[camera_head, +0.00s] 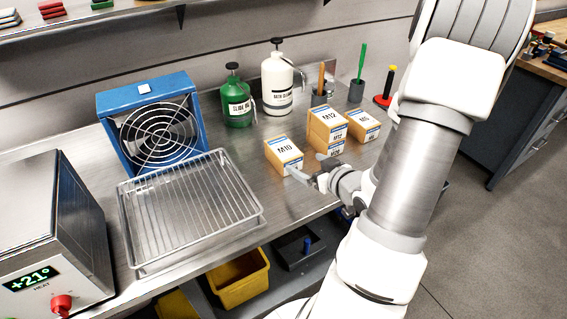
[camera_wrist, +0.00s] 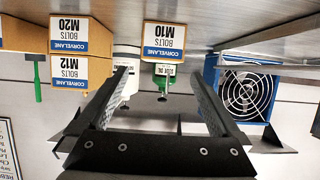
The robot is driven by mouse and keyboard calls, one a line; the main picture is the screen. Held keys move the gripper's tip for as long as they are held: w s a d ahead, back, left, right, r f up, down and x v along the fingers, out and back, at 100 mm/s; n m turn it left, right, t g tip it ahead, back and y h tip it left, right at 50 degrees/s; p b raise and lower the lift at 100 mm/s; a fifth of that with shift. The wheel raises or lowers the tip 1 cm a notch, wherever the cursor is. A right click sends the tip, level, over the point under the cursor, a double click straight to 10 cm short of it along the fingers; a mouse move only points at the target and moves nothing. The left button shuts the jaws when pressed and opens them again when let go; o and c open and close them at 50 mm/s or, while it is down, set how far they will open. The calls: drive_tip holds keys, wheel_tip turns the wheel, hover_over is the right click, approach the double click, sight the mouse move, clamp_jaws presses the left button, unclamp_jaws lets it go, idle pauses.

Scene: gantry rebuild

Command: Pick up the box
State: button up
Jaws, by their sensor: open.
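An orange and white M10 bolts box (camera_head: 284,155) stands alone on the steel bench; it also shows upside down at the top middle of the wrist view (camera_wrist: 164,40). My gripper (camera_head: 307,166) is at the bench's front side, close to the box's near right side. In the wrist view, my gripper's (camera_wrist: 162,76) two fingers are spread wide with nothing between them, and the M10 box lies ahead, between the finger lines. Whether a fingertip touches the box, I cannot tell. A box marked M12 (camera_head: 327,120) tops a stack to the right, and another box (camera_head: 362,125) stands beside it.
A wire rack tray (camera_head: 240,205) and a blue fan (camera_head: 155,125) lie left of the box. A green bottle (camera_head: 237,105) and a white bottle (camera_head: 277,85) stand behind. The stacked boxes are close on the right. A yellow bin (camera_head: 240,280) sits below the bench.

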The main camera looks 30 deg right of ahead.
sight(288, 152)
drive_tip(key=shift+w+f+b, duration=0.2)
drive_tip(key=shift+f+b, duration=0.1)
drive_tip(key=shift+b, duration=0.15)
drive_tip(key=x, duration=0.8)
drive_tip(key=r+x, duration=0.1)
drive_tip(key=x, duration=0.3)
drive_tip(key=shift+w+a+f, duration=0.1)
drive_tip(key=shift+w+a, duration=0.1)
drive_tip(key=shift+w, duration=0.2)
drive_tip(key=shift+c, duration=0.2)
drive_tip(key=c, duration=1.4)
clamp_jaws()
